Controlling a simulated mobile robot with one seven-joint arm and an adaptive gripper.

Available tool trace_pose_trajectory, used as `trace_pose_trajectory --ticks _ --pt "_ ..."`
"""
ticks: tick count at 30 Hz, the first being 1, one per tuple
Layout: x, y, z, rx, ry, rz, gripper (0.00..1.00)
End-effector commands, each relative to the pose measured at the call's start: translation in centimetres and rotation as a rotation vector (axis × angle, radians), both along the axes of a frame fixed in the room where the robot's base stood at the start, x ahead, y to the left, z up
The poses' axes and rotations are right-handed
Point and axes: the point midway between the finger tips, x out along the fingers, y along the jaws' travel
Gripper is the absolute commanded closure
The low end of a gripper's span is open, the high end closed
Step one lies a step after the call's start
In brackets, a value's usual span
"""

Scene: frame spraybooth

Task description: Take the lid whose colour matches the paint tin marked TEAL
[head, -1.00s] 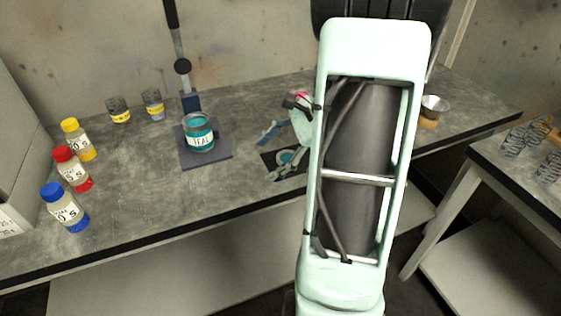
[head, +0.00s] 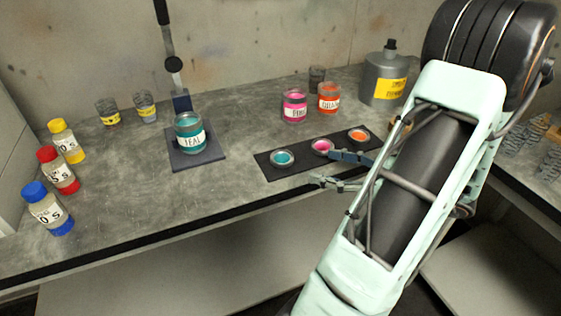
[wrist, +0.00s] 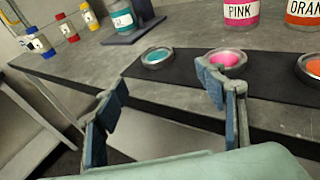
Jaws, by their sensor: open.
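The paint tin marked TEAL (head: 190,134) stands upright on a dark square plate at the press-like stand. A teal lid (head: 283,158) lies at the left end of a black mat (head: 273,173), with a pink lid (head: 322,146) in the middle and an orange lid (head: 358,135) at the right. In the wrist view the teal lid (wrist: 157,57) lies beyond and between my fingers, and the pink lid (wrist: 227,58) is partly behind the right finger. My gripper (head: 340,169) is open and empty near the mat's front edge; it also shows in the wrist view (wrist: 160,105).
Tins marked PINK (head: 294,106) and ORANGE (head: 329,98) stand behind the mat, with a grey can (head: 385,80) to their right. Capped bottles (head: 58,171) line the left. The bench between the TEAL tin and the mat is clear.

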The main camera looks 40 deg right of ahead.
Motion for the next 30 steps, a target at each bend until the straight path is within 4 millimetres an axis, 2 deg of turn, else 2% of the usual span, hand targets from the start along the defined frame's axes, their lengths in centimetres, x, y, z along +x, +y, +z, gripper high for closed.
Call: trace_pose_trajectory --ticks 7,14,22,30 --pt "3.4 1.3 -0.8 0.003 -0.002 0.001 0.36" --pt "5.2 2.0 -1.1 0.002 -0.002 0.0 0.36" --pt "8.6 3.7 -1.8 0.001 -0.002 0.001 0.36" --pt "9.5 4.0 -2.0 0.001 -0.002 -0.001 0.36"
